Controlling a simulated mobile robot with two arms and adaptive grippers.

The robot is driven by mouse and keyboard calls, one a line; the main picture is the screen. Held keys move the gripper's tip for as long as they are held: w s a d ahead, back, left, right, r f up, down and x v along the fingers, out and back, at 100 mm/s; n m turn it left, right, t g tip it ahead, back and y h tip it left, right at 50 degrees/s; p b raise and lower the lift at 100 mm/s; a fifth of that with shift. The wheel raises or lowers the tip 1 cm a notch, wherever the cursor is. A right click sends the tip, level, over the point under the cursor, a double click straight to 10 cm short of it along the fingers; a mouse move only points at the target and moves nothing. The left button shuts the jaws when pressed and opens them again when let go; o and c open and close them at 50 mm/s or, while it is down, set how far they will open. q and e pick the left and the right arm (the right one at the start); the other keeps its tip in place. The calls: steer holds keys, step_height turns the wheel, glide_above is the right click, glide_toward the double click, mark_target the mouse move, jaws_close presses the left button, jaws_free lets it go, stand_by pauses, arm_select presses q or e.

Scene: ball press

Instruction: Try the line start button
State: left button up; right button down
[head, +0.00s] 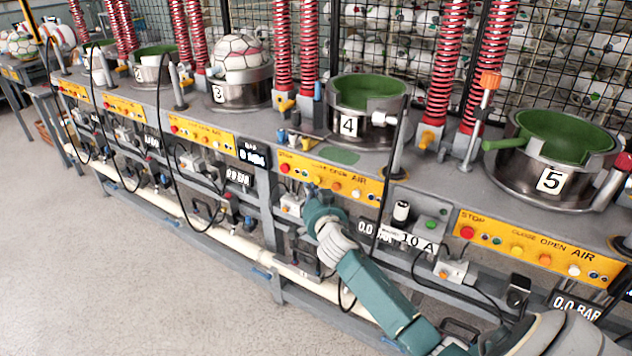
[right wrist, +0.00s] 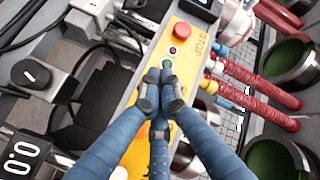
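No label reading "line start" can be made out. My right gripper (head: 311,192) is at the left part of station 4's yellow panel (head: 345,185). In the right wrist view its blue fingers (right wrist: 160,90) are drawn together with nothing between them. The middle fingertip points at a small green button (right wrist: 167,64) and partly overlaps it; I cannot tell whether they touch. A small dark red button (right wrist: 172,50) and a big red stop button (right wrist: 183,32) sit beyond it. Another green button (head: 430,223) is on a grey box right of the panel. My left gripper is not in view.
Bowl presses stand along the bench, including press 4 (head: 366,103) and press 5 (head: 550,150). Station 5's yellow panel (head: 540,250) is to the right. Black cables hang in front of the bench. The floor (head: 100,270) at left is clear.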

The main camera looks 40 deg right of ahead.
steer(key=shift+d, duration=0.1)
stand_by(0.7)
steer(key=shift+w+d, duration=0.2)
steer(key=shift+d, duration=0.1)
steer(key=shift+w+d, duration=0.15)
steer(key=shift+d, duration=0.25)
stand_by(0.7)
stand_by(0.3)
steer(key=shift+s+a, duration=0.35)
steer(key=shift+a, duration=0.45)
steer(key=shift+s+a, duration=0.3)
steer(key=shift+a, duration=0.45)
steer(key=shift+s+a, duration=0.35)
steer(key=shift+a, duration=0.45)
steer(key=shift+s+a, duration=0.3)
steer(key=shift+a, duration=0.45)
